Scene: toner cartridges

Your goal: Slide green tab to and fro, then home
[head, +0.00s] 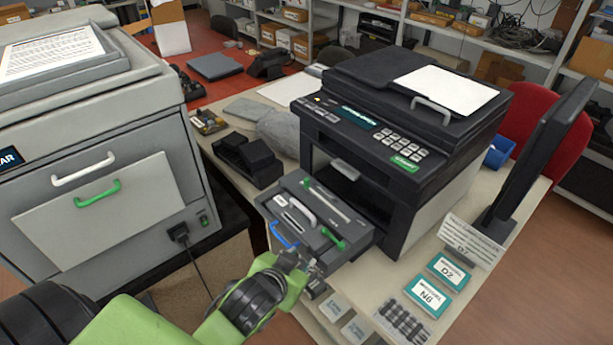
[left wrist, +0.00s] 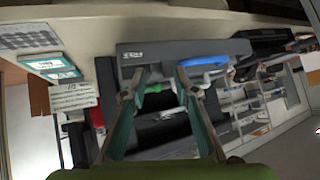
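The green tab (head: 333,237) sits near the front right of a dark grey cartridge tray (head: 352,226) that sticks out of the black printer (head: 400,150). A blue handle (head: 284,236) is at the tray's front left. My left gripper (head: 303,262) is just in front of the tray, close to the tab and the blue handle. In the left wrist view its two fingers (left wrist: 160,74) are apart, with green (left wrist: 153,88) showing between them and the blue handle (left wrist: 204,64) beside one finger. I cannot tell whether a finger touches the tab. My right gripper is out of view.
A large grey machine (head: 100,130) with white and green handles stands at the left. A monitor (head: 545,150), a printed card (head: 473,240) and teal-edged labelled boxes (head: 427,293) lie to the printer's right. Black blocks (head: 247,160) stand on the table left of the tray.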

